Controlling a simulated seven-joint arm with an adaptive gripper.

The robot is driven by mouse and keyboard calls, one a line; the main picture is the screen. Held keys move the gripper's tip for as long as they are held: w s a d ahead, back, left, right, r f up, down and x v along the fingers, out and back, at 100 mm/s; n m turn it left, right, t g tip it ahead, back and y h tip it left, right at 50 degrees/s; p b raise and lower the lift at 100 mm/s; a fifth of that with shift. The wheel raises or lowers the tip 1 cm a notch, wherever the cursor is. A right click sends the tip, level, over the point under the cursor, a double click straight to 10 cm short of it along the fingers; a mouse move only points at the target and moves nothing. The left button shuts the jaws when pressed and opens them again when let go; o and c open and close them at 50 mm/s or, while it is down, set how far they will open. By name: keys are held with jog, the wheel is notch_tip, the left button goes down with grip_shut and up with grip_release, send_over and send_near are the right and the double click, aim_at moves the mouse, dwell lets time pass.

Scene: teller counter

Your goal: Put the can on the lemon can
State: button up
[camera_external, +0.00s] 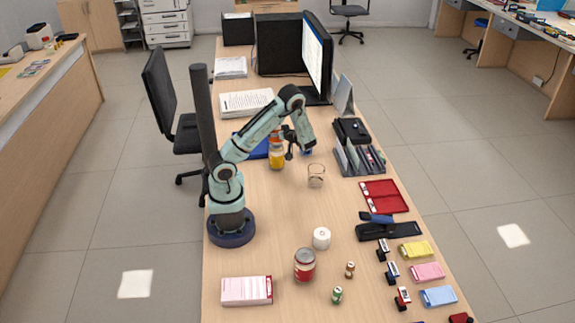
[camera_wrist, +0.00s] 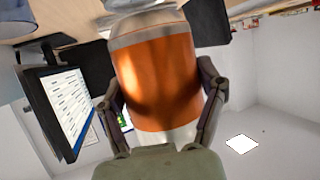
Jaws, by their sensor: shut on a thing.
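My gripper (camera_external: 288,146) is shut on an orange can with silver ends. In the wrist view the orange can (camera_wrist: 155,80) fills the space between the two fingers (camera_wrist: 162,95). In the external view the orange can (camera_external: 275,138) is partly hidden by the gripper and appears directly above the yellow lemon can (camera_external: 277,161). The lemon can stands upright on the desk. The two cans look lined up, but I cannot tell whether they touch.
A glass-like holder (camera_external: 316,175) stands right of the lemon can. A blue folder (camera_external: 257,150) lies behind it. The monitor (camera_external: 317,57) and a grey desk organizer (camera_external: 358,158) are farther back and right. A red-labelled jar (camera_external: 304,265) and white roll (camera_external: 321,238) stand in front.

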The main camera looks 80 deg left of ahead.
jog(key=shift+f, duration=0.5)
jog(key=shift+f, duration=0.1)
jog(key=o, duration=1.2)
jog(key=shift+f, duration=0.1)
jog(key=shift+w+d+r, duration=0.1)
jog(key=shift+d+r, duration=0.1)
jog(key=shift+r, duration=0.05)
jog(key=v, duration=1.1)
jog(key=shift+d+r, duration=0.2)
jog(key=shift+d, duration=0.1)
